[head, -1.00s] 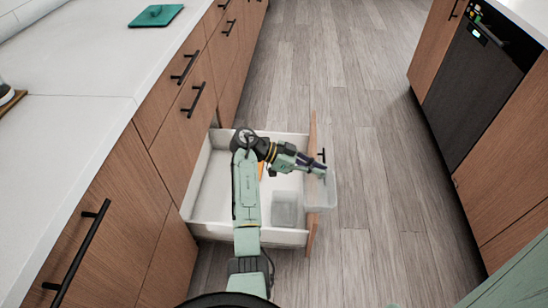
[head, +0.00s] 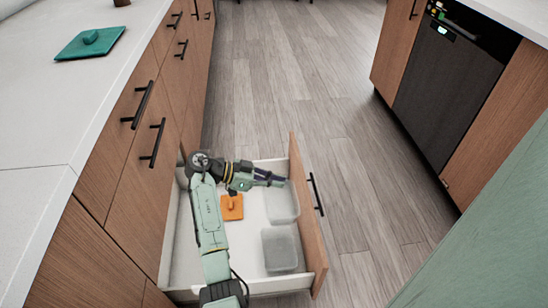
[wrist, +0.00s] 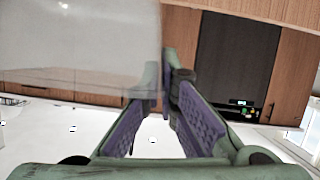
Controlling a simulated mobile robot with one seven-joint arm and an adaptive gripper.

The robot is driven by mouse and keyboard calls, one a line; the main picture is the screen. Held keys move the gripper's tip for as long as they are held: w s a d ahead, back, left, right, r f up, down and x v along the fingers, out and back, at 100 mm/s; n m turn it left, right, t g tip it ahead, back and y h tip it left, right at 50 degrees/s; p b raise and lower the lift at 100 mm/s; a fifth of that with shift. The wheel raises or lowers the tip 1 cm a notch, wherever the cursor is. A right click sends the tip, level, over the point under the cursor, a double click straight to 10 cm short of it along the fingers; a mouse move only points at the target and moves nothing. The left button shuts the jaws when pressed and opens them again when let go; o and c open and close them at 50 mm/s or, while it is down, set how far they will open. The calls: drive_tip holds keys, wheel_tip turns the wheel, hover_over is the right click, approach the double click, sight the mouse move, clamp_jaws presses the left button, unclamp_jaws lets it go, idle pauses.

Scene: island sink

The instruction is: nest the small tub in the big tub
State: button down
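My gripper (head: 276,181) is over the far part of the open drawer. It is shut on the rim of a clear tub, the small tub (head: 282,205), which hangs beside the drawer front. In the wrist view the small tub (wrist: 80,45) fills the upper left, its edge between the purple-padded fingers (wrist: 159,92). A second clear tub, the big tub (head: 281,250), stands in the near right corner of the drawer, open side up. The two tubs are apart and look close in size. The small tub's height above the drawer floor is hard to tell.
The white drawer (head: 183,250) is pulled out, with its wooden front (head: 306,222) to the right. An orange object (head: 232,207) lies in it near my arm. A green lidlike object (head: 90,43) is on the counter. Floor right of the drawer is clear.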

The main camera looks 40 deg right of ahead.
wheel_tip(320, 180, down, 17)
drive_tip(key=b, duration=0.7)
wheel_tip(320, 180, down, 8)
drive_tip(key=b, duration=0.5)
drive_tip(key=shift+b, duration=0.4)
drive_tip(key=shift+w+f+b, duration=0.1)
drive_tip(key=shift+b, duration=0.25)
drive_tip(key=c, duration=2.4)
unclamp_jaws()
drive_tip(key=shift+f+b, duration=1.05)
drive_tip(key=c, duration=1.7)
unclamp_jaws()
wheel_tip(320, 180, up, 32)
drive_tip(key=p, duration=2.2)
drive_tip(key=shift+p, duration=0.4)
